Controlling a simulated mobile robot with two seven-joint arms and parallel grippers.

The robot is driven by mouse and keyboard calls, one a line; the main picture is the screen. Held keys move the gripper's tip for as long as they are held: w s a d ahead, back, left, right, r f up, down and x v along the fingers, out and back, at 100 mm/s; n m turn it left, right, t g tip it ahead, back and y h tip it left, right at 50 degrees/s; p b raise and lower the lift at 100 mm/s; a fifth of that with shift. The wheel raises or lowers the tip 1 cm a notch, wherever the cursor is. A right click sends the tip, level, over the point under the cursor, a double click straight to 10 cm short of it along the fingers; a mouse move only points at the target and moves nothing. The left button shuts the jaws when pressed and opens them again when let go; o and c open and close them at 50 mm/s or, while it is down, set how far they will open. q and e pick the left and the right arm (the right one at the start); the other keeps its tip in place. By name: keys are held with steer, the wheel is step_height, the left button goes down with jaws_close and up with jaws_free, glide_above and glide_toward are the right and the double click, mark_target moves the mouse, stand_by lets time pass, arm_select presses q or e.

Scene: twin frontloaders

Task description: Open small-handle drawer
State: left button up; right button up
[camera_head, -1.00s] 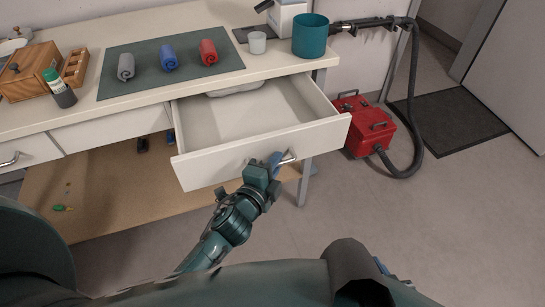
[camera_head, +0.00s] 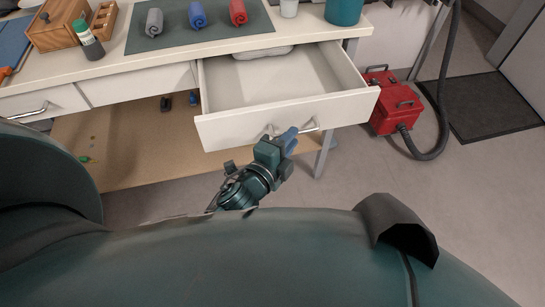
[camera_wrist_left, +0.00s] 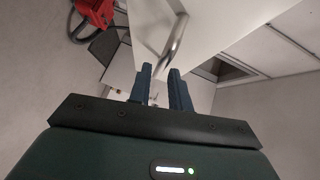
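The drawer (camera_head: 290,122) with a metal bar handle (camera_head: 312,127) is pulled well out of the white workbench, its inside visible. The handle also shows in the left wrist view (camera_wrist_left: 174,42). My left gripper (camera_head: 290,138) is just in front of the drawer face at the handle, covering its middle. In the left wrist view, the two blue fingers (camera_wrist_left: 161,72) stand apart with a gap between them. The handle's near end lines up with this gap; I cannot tell whether the fingers touch it. My right gripper is not in view.
A closed drawer (camera_head: 40,105) with a handle is at the far left. A red machine (camera_head: 392,105) with a dark hose stands on the floor right of the bench. A low wooden shelf (camera_head: 150,150) lies under the bench.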

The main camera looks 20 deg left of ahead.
arm_select(q)
steer(key=v, duration=0.9)
steer(key=shift+s+b, duration=0.2)
steer(key=shift+b, duration=0.15)
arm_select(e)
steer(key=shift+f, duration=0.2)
arm_select(q)
steer(key=shift+a, duration=0.1)
